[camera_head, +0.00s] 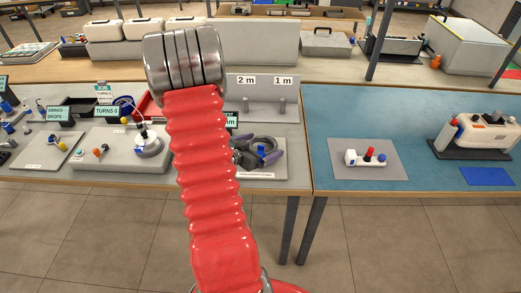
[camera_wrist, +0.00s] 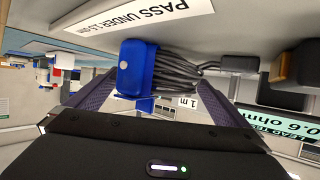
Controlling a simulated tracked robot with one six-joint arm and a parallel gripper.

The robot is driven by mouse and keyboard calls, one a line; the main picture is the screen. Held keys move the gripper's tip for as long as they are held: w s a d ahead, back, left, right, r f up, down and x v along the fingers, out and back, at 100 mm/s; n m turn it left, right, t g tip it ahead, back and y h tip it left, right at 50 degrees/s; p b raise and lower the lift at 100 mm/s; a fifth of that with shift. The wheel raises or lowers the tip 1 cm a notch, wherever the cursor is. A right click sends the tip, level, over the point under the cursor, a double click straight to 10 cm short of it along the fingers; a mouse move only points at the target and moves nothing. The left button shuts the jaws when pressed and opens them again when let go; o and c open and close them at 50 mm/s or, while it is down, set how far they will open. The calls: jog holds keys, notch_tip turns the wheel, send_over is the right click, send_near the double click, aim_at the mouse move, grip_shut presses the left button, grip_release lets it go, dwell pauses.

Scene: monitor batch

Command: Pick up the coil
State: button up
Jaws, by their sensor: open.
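A coil of dark grey cable (camera_wrist: 172,72) with a blue block (camera_wrist: 136,68) at one end shows in the wrist view. It lies against a pale grey surface, and a "1 m" tag shows beside it. My gripper (camera_wrist: 160,88) is open, with one finger on each side of the coil. The blue block lies close to the left finger; I cannot tell whether they touch. In the head view my gripper (camera_head: 264,153) is low over the grey table, partly behind my red arm, and the coil is hard to make out there.
A lead tester display (camera_wrist: 285,126) reads 0.6 ohm, near a "pass under 1.5 ohm" label (camera_wrist: 140,14). A grey board (camera_head: 262,92) marked "2 m" and "1 m" stands behind. The blue table (camera_head: 400,110) at right has free room around its grey mat (camera_head: 350,176).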

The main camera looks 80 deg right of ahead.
jog(key=shift+c, duration=0.4)
jog(key=c, duration=1.2)
jog(key=shift+r, duration=0.2)
jog(key=shift+r, duration=4.8)
